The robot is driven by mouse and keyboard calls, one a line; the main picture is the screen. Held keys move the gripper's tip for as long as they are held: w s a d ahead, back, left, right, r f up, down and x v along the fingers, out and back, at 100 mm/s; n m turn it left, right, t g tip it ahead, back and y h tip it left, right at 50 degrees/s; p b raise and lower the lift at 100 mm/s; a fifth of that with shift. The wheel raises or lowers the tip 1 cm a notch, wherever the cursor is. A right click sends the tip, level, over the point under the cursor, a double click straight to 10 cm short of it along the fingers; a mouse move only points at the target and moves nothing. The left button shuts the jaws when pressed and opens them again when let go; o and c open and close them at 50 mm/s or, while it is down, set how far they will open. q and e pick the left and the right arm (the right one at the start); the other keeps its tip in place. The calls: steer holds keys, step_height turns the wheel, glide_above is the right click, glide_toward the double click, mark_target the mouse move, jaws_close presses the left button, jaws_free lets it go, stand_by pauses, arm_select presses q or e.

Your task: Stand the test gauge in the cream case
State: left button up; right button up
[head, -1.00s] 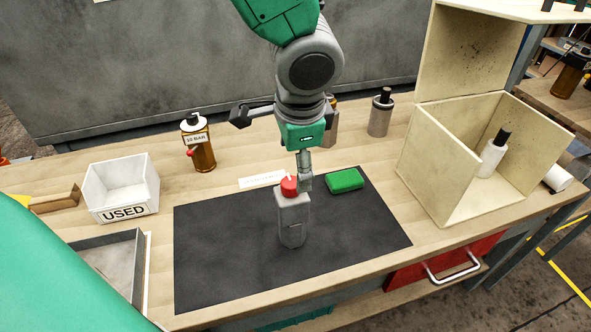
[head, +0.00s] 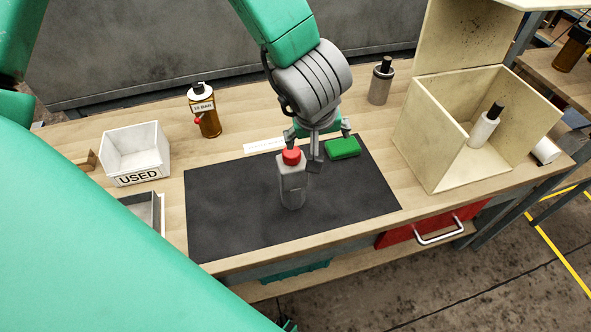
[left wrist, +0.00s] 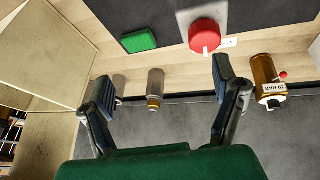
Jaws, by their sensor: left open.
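No object is marked as the test gauge, so I cannot tell which it is. A grey block-like body with a red cap (head: 291,190) stands upright on the dark mat; its red top also shows in the left wrist view (left wrist: 203,35). My left gripper (head: 331,147) is open and empty, just behind and right of the red cap; contact cannot be told. Its spread fingers show in the left wrist view (left wrist: 172,95). The cream case (head: 440,150) stands open at the right with its lid raised. A white black-capped bottle (head: 483,131) stands inside it. My right gripper is not in view.
A green block (head: 343,147) lies on the mat (head: 235,220). An amber bottle tagged 10 BAR (head: 207,118) and a grey black-capped bottle (head: 380,85) stand behind. A white USED bin (head: 138,177) is left. Another grey bottle (left wrist: 155,85) shows in the left wrist view.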

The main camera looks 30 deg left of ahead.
mark_target(292, 158)
arm_select(q)
steer(key=a+f, duration=0.1)
steer(key=f, duration=0.1)
steer(key=s+a+f+n+g+y, duration=0.1)
steer(key=a+f, duration=0.1)
steer(key=f, duration=0.1)
steer(key=a+f+g, duration=0.1)
steer(key=f, duration=0.1)
steer(key=shift+s+a+f+n+y+b, duration=0.3)
steer(key=shift+s+a+f, duration=0.05)
steer(key=shift+s+f, duration=0.05)
steer(key=shift+w+a+f, duration=0.15)
steer(key=shift+a+f, duration=0.1)
steer(key=shift+f, duration=0.25)
steer(key=x, duration=0.5)
steer(key=shift+w+d+f, duration=0.15)
steer(key=shift+d, duration=0.05)
steer(key=shift+c, duration=0.4)
steer(key=c, duration=1.7)
